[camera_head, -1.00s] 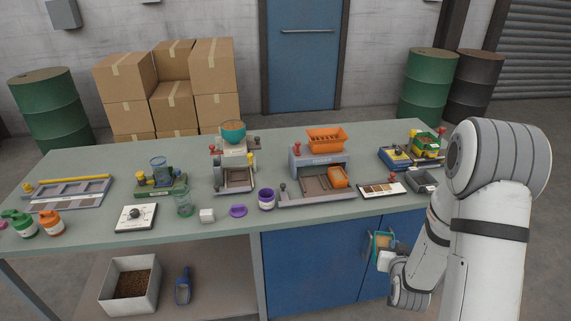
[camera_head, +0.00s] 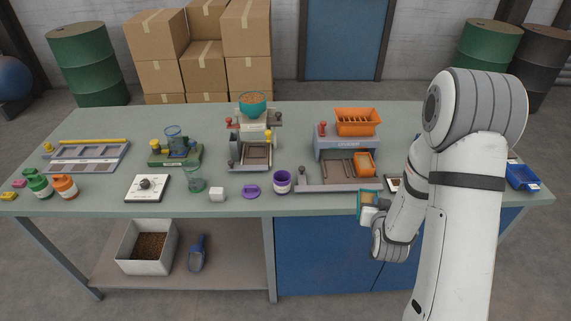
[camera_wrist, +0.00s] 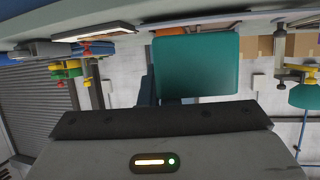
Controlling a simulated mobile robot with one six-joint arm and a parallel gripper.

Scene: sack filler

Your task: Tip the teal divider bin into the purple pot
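The teal divider bin (camera_head: 367,193) is held by my gripper (camera_head: 370,210) at the front edge of the bench, right of the purple pot. It looks roughly level, with tan contents inside. In the wrist view the bin (camera_wrist: 197,67) fills the space ahead of the gripper; the fingers are mostly hidden behind it. The purple pot (camera_head: 282,182) stands upright and open on the bench near its front edge, left of the bin and apart from it.
A teal-bowl machine (camera_head: 252,103) stands behind left.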

